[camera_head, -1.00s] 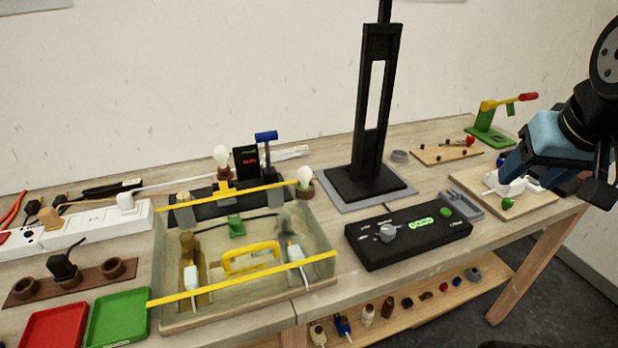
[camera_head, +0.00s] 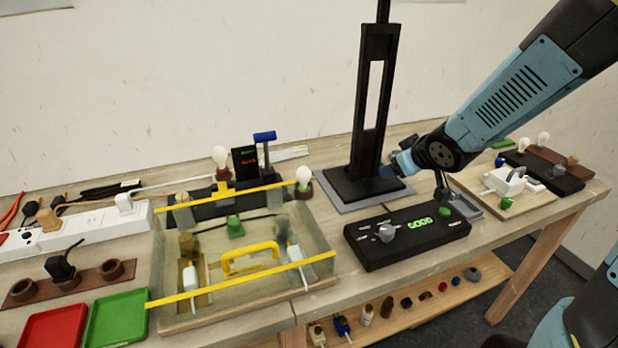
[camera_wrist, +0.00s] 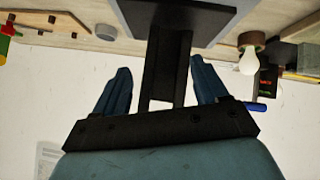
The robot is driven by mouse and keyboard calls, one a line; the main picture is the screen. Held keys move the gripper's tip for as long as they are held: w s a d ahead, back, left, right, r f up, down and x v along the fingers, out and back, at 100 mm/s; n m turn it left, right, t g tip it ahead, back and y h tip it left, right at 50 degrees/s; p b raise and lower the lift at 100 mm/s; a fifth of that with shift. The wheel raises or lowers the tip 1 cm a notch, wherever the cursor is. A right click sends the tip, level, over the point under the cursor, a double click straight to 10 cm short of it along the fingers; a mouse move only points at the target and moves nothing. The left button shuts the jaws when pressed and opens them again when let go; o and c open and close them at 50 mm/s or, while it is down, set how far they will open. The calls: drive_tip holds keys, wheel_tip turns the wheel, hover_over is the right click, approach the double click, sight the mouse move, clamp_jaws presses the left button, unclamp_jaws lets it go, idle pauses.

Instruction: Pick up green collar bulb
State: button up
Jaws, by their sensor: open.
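A white bulb (camera_head: 303,177) stands upright in a brown round holder (camera_head: 304,191) at the right back corner of the clear bin. Its collar is too small to make out clearly. The wrist view shows a bulb (camera_wrist: 249,62) in a brown holder (camera_wrist: 251,41), upside down in the picture, right of my gripper. Another bulb (camera_head: 220,156) stands further left, and two more (camera_head: 543,140) stand at the far right; their collar colours are unclear. My gripper (camera_head: 392,168) is open beside the black stand, well right of the nearer bulb. Its blue fingers (camera_wrist: 160,65) show apart with nothing held.
The tall black stand (camera_head: 370,110) rises beside my gripper. A black tester box (camera_head: 408,238) with a green "GOOD" display lies in front. The clear bin (camera_head: 320,262) with yellow bars, a red tray (camera_head: 55,328) and a green tray (camera_head: 117,318) fill the left.

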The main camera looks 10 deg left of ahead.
drive_tip(key=a+f+n+g+y, duration=0.15)
drive_tip(key=a+f+y, duration=0.25)
drive_tip(key=a, duration=0.4)
drive_tip(key=n+g+y, duration=0.1)
drive_tip(key=n+y, duration=0.1)
drive_tip(key=y, duration=0.2)
approach(303, 167)
drive_tip(key=shift+d+f+x, duration=0.1)
drive_tip(key=shift+f+x, duration=0.25)
drive_tip(key=shift+x, duration=1.5)
drive_tip(key=shift+d+f+x, duration=0.15)
drive_tip(key=shift+f+x, duration=0.15)
drive_tip(key=shift+x, duration=1.55)
drive_tip(key=shift+d+f+x, duration=0.1)
drive_tip(key=shift+f+x, duration=0.25)
drive_tip(key=shift+x, duration=1.45)
drive_tip(key=shift+s, duration=0.15)
drive_tip(key=shift+c, duration=0.4)
drive_tip(key=c, duration=1.2)
drive_tip(key=shift+o, duration=0.2)
drive_tip(key=shift+r, duration=0.55)
wheel_tip(303, 167, up, 2)
drive_tip(key=shift+d+r, duration=0.1)
drive_tip(key=shift+r, duration=0.15)
drive_tip(key=s+d+r, duration=0.9)
drive_tip(key=d, duration=0.1)
drive_tip(key=shift+s+r, duration=0.25)
